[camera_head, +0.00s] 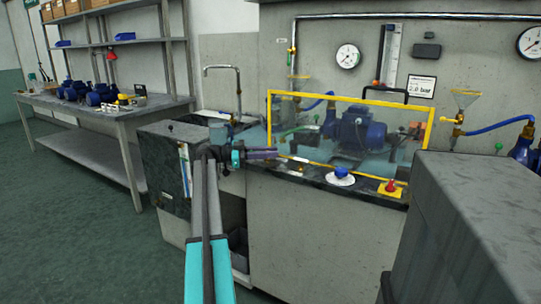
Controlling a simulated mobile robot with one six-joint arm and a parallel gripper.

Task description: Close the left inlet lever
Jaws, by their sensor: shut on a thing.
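My gripper (273,153) is at the end of my arm, in front of the lower left part of the yellow-framed clear guard (350,98). Its dark purple fingers point right and look closed together. A short pale bar (296,158) shows just beyond the fingertips; I cannot tell whether it is in the jaws.
A blue knob (342,172) and a red button on a yellow base (390,187) sit on the bench front. A grey box (465,235) fills the lower right. A workbench (110,105) with blue parts stands at the left. The green floor at lower left is clear.

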